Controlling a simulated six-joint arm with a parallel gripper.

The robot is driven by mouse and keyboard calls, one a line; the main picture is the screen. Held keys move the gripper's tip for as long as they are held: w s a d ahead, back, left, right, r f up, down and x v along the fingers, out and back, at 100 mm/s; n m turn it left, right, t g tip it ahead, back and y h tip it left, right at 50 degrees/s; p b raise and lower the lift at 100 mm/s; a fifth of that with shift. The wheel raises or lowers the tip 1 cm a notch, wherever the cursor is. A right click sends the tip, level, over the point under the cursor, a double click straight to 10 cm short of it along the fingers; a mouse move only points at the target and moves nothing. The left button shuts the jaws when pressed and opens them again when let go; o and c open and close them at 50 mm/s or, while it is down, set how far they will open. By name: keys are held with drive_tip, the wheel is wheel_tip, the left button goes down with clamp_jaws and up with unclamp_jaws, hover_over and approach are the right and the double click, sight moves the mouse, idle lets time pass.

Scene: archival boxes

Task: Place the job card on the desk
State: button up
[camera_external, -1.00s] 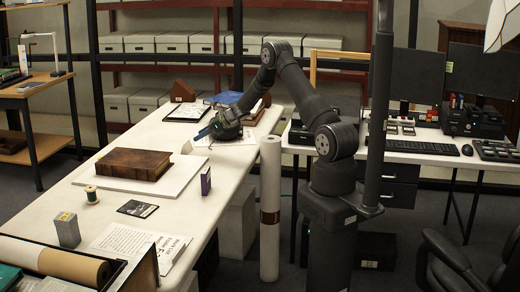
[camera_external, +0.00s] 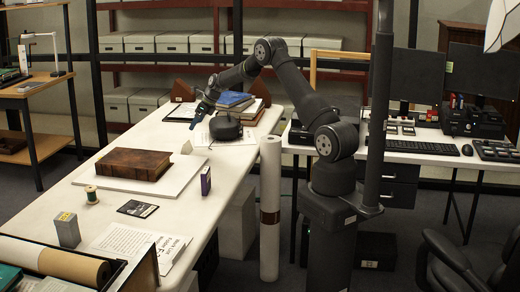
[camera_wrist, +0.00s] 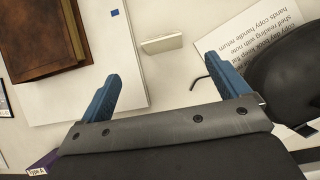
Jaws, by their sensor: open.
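No card is labelled as the job card. A small cream card (camera_external: 187,147) stands on the desk (camera_external: 52,207) beside the far edge of a white board; it also shows in the wrist view (camera_wrist: 162,43), beyond my fingertips. A printed sheet (camera_external: 200,135) lies to its right and shows in the wrist view (camera_wrist: 275,45); a black rounded object partly covers it. My gripper (camera_external: 196,122) has blue fingers and is raised above the far part of the desk. In the wrist view my gripper (camera_wrist: 172,88) is open with nothing between its fingers.
A brown book (camera_external: 135,163) lies on the white board (camera_external: 170,185). The black rounded object (camera_external: 226,127) stands right of my gripper, before stacked books (camera_external: 235,101).

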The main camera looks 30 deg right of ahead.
sight(187, 143)
drive_tip(key=x, duration=0.8)
drive_tip(key=shift+d+x, duration=0.2)
drive_tip(key=shift+x, duration=2.55)
drive_tip(key=shift+s+f, duration=0.1)
drive_tip(key=shift+f, duration=0.05)
drive_tip(key=c, duration=1.1)
drive_tip(key=r, duration=0.4)
drive_tip(key=shift+d+r, duration=0.2)
drive_tip(key=shift+r, duration=0.15)
drive_tip(key=s+d+r, duration=0.1)
drive_tip(key=d+r, duration=0.1)
drive_tip(key=d, duration=0.1)
drive_tip(key=s+d+r, duration=0.1)
drive_tip(key=d+r, duration=0.1)
drive_tip(key=d, duration=0.2)
drive_tip(key=s+d+r, duration=0.1)
drive_tip(key=d+r, duration=0.1)
drive_tip(key=d, duration=0.1)
drive_tip(key=shift+s+d+r, duration=0.15)
drive_tip(key=shift+s+d, duration=0.15)
drive_tip(key=shift+d, duration=0.05)
